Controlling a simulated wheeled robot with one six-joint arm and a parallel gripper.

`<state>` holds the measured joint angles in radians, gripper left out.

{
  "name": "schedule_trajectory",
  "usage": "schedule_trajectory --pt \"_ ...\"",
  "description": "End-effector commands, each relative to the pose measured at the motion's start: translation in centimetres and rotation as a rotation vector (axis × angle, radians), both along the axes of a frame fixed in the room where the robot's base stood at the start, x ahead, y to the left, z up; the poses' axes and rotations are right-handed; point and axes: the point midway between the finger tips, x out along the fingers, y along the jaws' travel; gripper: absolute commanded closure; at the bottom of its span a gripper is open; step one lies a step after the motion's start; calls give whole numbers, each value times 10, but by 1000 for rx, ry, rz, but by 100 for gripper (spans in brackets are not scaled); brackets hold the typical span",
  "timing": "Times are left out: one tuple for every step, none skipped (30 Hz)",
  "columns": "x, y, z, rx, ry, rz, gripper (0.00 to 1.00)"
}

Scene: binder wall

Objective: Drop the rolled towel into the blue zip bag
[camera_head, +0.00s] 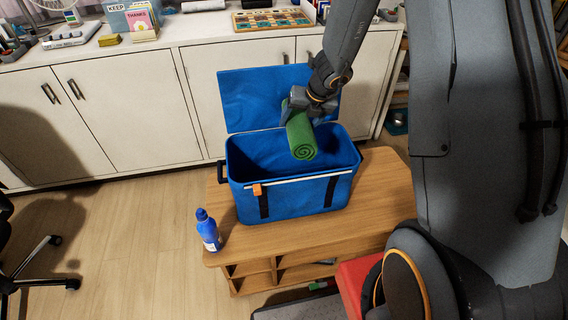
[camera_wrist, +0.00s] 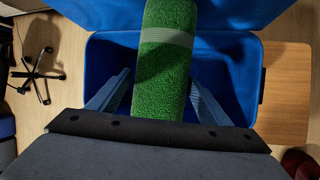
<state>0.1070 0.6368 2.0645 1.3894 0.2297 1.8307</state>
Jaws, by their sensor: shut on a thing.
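The rolled green towel (camera_head: 300,134) is held in my gripper (camera_head: 309,104) above the open blue zip bag (camera_head: 290,196). In the wrist view the towel (camera_wrist: 166,60) lies between the two fingers, with a paler band around it. The bag stands on a wooden bench with its lid raised at the back. In the head view the towel's spiral end faces the camera, over the bag's opening. The fingertips are partly hidden behind the towel in the head view. The part of the bag's inside that shows looks empty.
A blue bottle (camera_head: 208,230) stands on the wooden bench (camera_head: 290,242) left of the bag. White cabinets (camera_head: 125,110) run behind, with several small items on top. An office chair (camera_head: 40,262) is at the left. Bare bench lies in front of the bag.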

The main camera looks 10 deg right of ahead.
Motion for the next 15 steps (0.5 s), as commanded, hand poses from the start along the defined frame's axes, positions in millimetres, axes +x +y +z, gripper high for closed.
schedule_trajectory --pt "1 0 -6 0 -1 0 58" --pt "1 0 -9 0 -1 1 58" --pt "1 0 -12 0 -1 1 58" --pt "2 1 -15 0 -2 2 58" --pt "2 1 -18 0 -2 2 58" --pt "2 1 -21 0 -2 3 58" --pt "2 1 -24 1 -2 3 58" --pt "2 1 -26 0 -1 4 58" --pt "2 2 -30 0 -1 4 58" --pt "2 2 -33 0 -1 5 58" --pt "2 2 -35 0 -1 5 58" --pt "2 2 -38 -1 -1 6 58" --pt "2 2 -41 0 -2 7 58" --pt "2 2 -43 0 -2 7 58" --pt "2 2 -45 0 -2 7 58"
